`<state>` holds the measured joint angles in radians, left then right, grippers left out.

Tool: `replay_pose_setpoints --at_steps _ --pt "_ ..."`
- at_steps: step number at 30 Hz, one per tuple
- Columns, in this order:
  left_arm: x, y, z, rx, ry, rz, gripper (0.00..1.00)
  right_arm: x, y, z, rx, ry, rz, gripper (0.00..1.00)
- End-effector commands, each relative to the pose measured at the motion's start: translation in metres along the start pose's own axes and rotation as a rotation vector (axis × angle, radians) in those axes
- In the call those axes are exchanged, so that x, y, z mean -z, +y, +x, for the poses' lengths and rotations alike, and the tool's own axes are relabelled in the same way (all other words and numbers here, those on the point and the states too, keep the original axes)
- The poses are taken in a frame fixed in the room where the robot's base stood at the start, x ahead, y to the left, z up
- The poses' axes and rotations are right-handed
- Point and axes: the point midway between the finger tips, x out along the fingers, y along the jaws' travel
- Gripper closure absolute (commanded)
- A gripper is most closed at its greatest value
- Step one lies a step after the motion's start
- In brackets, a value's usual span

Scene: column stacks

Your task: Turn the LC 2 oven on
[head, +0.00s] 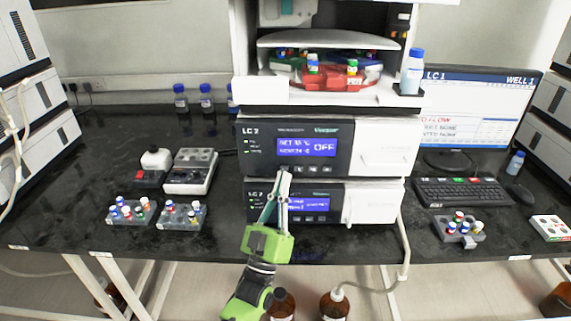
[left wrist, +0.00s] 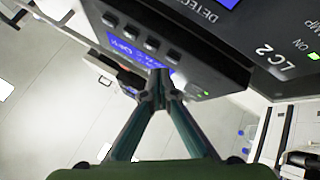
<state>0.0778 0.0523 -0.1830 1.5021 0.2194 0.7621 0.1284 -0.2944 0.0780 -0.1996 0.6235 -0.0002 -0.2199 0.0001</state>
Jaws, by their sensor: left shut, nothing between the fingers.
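Two stacked LC 2 units stand at the middle of the bench. The upper LC 2 unit (head: 365,150) has a blue screen (head: 307,147) with temperature lines and the word OFF, and a row of small buttons (head: 305,169) below it. My left gripper (head: 285,174) has its tips together in front of the gap between the units, near these buttons. In the left wrist view, the shut tips (left wrist: 157,82) show close to a dark LC2 front panel (left wrist: 225,60) with a button row (left wrist: 142,35). I cannot tell whether the tips touch anything. My right gripper is out of view.
The lower LC 2 unit (head: 375,203) has another blue screen, partly hidden by my gripper. A white tube (head: 403,245) hangs at its right. Vial racks (head: 183,215) and a small device stand left; a keyboard (head: 458,191) and monitor (head: 465,110) stand right. Bottles (head: 335,304) stand below the bench.

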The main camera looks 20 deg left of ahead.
Motion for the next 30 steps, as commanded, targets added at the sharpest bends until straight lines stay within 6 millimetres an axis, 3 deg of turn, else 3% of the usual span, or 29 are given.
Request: replay_pose_setpoints --at_steps 11,30 --pt "-0.0009 -0.0016 0.0014 0.001 -0.001 0.000 1.00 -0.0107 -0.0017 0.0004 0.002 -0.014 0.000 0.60" --pt "-0.0009 -0.0015 0.0014 0.001 0.000 0.000 1.00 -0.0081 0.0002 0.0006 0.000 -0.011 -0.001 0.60"
